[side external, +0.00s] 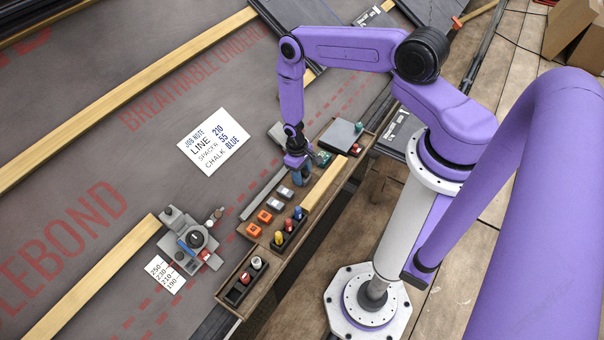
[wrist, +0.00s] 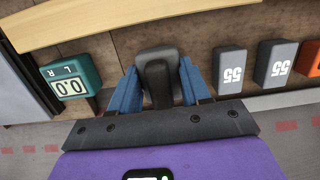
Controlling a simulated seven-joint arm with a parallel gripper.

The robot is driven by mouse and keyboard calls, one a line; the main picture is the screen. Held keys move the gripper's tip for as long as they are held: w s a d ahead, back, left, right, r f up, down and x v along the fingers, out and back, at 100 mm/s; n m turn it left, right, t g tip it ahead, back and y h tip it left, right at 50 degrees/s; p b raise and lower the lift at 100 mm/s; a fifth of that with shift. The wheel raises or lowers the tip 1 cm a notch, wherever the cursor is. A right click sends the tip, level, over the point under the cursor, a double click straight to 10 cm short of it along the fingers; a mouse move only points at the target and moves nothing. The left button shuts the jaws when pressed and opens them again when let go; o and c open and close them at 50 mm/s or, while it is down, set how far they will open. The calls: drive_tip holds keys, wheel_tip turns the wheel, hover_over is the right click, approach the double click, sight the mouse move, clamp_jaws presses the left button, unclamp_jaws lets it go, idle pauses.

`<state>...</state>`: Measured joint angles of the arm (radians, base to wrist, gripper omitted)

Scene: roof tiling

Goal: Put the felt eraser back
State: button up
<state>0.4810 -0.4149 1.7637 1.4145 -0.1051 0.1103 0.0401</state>
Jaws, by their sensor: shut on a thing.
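My gripper (side external: 300,176) points down over the long wooden tray (wrist: 107,58), between the teal gauge and the grey blocks. In the wrist view its two blue fingers (wrist: 158,88) are shut on a dark grey block with a raised darker grip, which I take to be the felt eraser (wrist: 157,60). The eraser lies between the fingers, low over or touching the tray floor; I cannot tell which. In the side view the gripper hides most of it.
The teal gauge (wrist: 72,84) is left of the fingers. Grey "55" blocks (wrist: 229,70) and an orange block (wrist: 312,58) are to the right. A wooden strip (side external: 325,184) runs alongside. A chalk holder (side external: 289,236) and a job note (side external: 213,142) are nearby.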

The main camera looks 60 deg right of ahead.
drive_tip(key=shift+f, duration=0.25)
drive_tip(key=shift+f, duration=0.1)
drive_tip(key=o, duration=0.9)
